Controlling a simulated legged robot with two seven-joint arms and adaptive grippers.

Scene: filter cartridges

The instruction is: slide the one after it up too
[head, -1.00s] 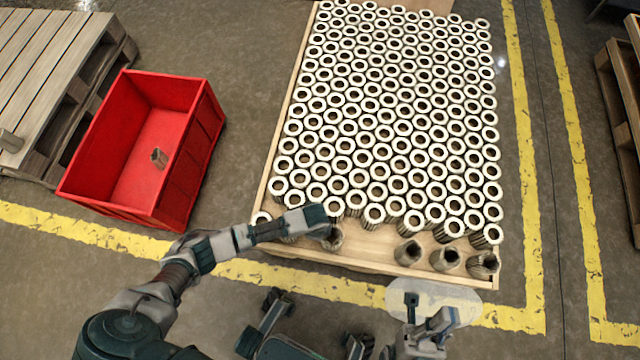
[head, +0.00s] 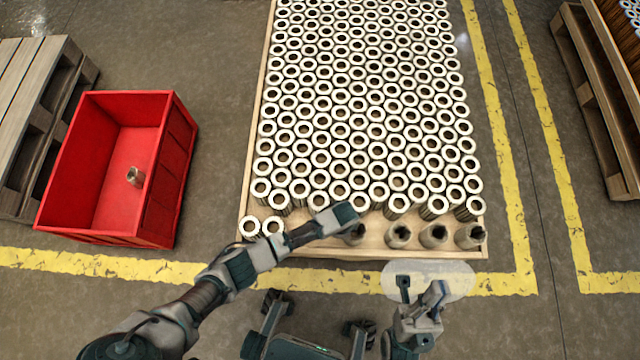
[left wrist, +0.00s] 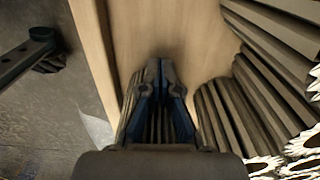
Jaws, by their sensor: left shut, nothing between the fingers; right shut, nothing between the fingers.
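Along the front of the wooden pallet (head: 375,242), three dull, dark-topped cartridges stand in a row: one at the right end (head: 469,236), one in the middle (head: 433,236) and one left of it (head: 398,236). A fourth dull cartridge (head: 354,235) stands left of them across a small gap, partly hidden by my left gripper (head: 345,214). In the left wrist view that gripper (left wrist: 160,75) is shut and empty, with a ribbed cartridge side showing just behind its fingers; contact is unclear. My right gripper (head: 437,292) is shut and empty, off the pallet's front edge.
White-topped cartridges (head: 359,140) fill the pallet behind in tight rows. Two more (head: 261,227) stand at the front left. A red crate (head: 180,150) holding one small piece (head: 134,176) stands left. Bare wood shows along the front strip.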

